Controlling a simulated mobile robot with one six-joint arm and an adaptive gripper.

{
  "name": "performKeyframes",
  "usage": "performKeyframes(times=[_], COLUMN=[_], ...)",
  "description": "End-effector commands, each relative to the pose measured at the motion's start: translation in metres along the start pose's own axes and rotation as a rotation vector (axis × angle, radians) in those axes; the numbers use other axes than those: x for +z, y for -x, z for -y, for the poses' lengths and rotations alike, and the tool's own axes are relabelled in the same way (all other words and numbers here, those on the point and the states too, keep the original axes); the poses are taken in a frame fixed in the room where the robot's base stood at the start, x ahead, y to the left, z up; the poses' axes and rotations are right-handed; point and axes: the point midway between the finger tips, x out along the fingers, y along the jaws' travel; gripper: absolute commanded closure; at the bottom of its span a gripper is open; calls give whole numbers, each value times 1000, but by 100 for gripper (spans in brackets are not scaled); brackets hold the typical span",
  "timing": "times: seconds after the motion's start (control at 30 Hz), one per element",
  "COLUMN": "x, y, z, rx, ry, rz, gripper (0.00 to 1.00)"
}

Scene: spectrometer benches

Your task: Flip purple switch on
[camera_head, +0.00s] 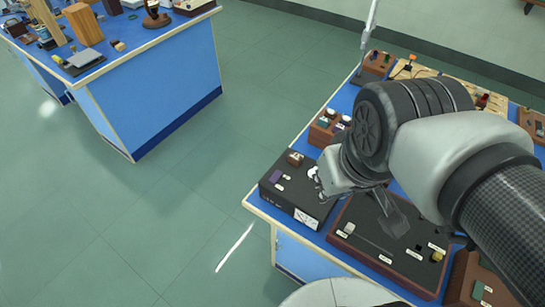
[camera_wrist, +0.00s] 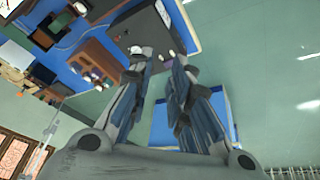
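The purple switch (camera_head: 276,176) is a small dark purple block on the top of a black box (camera_head: 283,197) at the near left corner of the right bench. A small brown block (camera_head: 295,158) sits behind it on the same box. My gripper (camera_head: 317,181) is over the right part of this box, to the right of the switch and apart from it. In the wrist view my gripper (camera_wrist: 157,72) shows two fingers with a gap between them and nothing held. A black box (camera_wrist: 148,38) lies beyond the fingertips there.
A brown-edged panel (camera_head: 385,240) with several small labelled parts lies right of the black box. A brown block (camera_head: 327,127) with knobs stands behind. Another blue bench (camera_head: 160,95) is at the upper left. Green floor (camera_head: 190,215) between the benches is clear.

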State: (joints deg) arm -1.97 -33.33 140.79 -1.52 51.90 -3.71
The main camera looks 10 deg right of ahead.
Motion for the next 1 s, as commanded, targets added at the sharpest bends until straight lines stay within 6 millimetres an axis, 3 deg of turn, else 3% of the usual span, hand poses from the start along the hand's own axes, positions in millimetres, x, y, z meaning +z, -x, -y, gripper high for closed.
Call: performKeyframes(times=[0.27, 0.5, 0.8, 1.0], x=[-77, -130, -165, -170], y=[-22, -67, -137, -162], z=[10, 30, 60, 70], rx=[-3, -15, -38, -47], ry=[235, 446, 674, 745], rz=[97, 172, 248, 268], gripper=[100, 100, 100, 100])
